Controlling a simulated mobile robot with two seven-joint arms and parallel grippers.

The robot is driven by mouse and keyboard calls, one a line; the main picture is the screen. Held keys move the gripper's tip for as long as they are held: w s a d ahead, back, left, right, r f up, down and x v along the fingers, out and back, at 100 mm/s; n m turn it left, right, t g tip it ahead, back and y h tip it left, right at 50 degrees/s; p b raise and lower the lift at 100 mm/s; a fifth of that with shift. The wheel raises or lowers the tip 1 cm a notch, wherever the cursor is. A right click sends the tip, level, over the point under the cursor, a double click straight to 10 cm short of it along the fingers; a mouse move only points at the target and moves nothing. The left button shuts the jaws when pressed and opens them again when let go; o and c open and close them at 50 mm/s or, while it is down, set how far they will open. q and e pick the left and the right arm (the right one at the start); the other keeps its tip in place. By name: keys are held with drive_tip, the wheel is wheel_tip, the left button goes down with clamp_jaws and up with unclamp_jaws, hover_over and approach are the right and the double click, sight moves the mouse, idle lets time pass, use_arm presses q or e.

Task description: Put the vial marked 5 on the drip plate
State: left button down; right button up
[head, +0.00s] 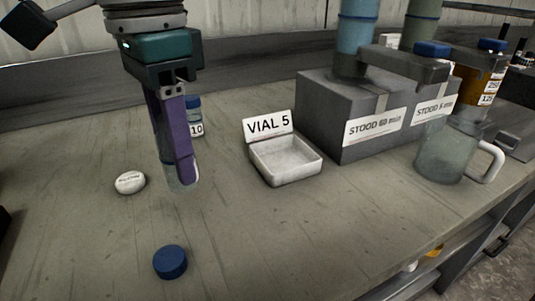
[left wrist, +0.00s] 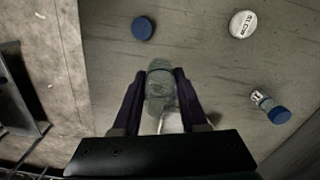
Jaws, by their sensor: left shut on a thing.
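My left gripper (head: 180,178) points down over the table, left of the dish, shut on a clear, glassy vial (head: 190,177). Its purple fingers hide most of the vial in the head view. In the left wrist view the vial (left wrist: 160,82) sits between both fingers; I can read no number on it. The dish is empty. A blue-capped vial marked 10 (head: 196,128) stands behind the gripper. My right gripper is not in view.
A blue cap (head: 170,262) and a white round lid (head: 130,182) lie on the table. A grey block (head: 325,115) with "STOOD" cards and upright tubes stands behind the dish. A glass mug (head: 445,150) and an amber bottle (head: 478,80) are at right. The table's front middle is clear.

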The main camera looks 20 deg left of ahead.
use_arm(q)
wheel_tip(320, 180, down, 8)
drive_tip(key=shift+f+b, duration=0.25)
drive_tip(key=shift+b, duration=0.35)
drive_tip(key=shift+c, duration=2.2)
unclamp_jaws()
drive_tip(key=shift+f, duration=0.1)
